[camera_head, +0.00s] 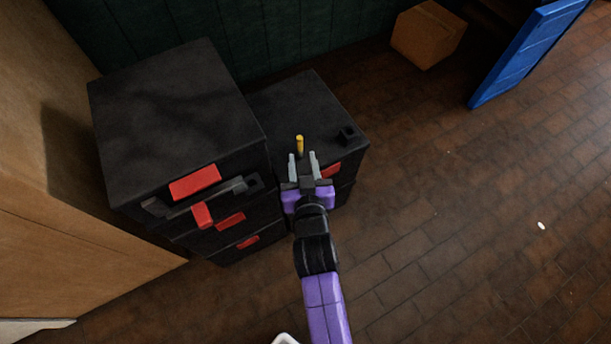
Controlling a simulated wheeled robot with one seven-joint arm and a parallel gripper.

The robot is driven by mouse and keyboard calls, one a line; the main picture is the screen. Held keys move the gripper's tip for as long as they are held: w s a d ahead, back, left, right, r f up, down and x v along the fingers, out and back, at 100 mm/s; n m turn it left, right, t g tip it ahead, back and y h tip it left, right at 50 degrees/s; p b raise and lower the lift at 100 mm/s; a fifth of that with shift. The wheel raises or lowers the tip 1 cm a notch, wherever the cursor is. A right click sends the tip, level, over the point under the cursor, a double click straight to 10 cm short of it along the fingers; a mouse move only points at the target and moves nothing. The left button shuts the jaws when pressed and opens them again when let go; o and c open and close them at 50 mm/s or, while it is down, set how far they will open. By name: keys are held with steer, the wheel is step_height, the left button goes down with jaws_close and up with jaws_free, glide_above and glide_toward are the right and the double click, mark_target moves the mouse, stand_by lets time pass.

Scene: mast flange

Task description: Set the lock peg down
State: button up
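The lock peg is a small yellow peg (299,145) that looks upright, over the top of the low black cabinet (300,97). Whether its foot touches that top is hard to tell. My gripper (302,155) points at the peg from the front. Its two grey fingers are apart, with the peg's lower end between or just beyond their tips. Gaps show between the peg and both fingers.
A taller black cabinet (165,115) with red labels and a grey handle bar (205,198) stands close on the left. A cardboard box (428,36) and a blue panel (527,52) are at the back right. The brick floor on the right is mostly clear.

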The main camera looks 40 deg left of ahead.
steer(key=p+v, duration=0.1)
steer(key=v, duration=0.6)
steer(key=shift+d+r, duration=0.1)
steer(key=s+d+m+t+h, duration=0.2)
steer(key=s+d, duration=0.2)
steer(key=d, duration=0.9)
steer(key=s+d+m+t+h, duration=0.15)
steer(key=s+d, duration=0.25)
steer(key=d, duration=0.9)
steer(key=s+d+r+m+h, duration=0.5)
steer(key=s+d+r+h, duration=0.2)
steer(key=s+d+r, duration=0.5)
steer(key=shift+s+d+r+t, duration=0.2)
steer(key=shift+d+r+t, duration=0.25)
steer(key=shift+d+r, duration=0.35)
steer(key=shift+a+r+m, duration=0.15)
steer(key=shift+m, duration=0.1)
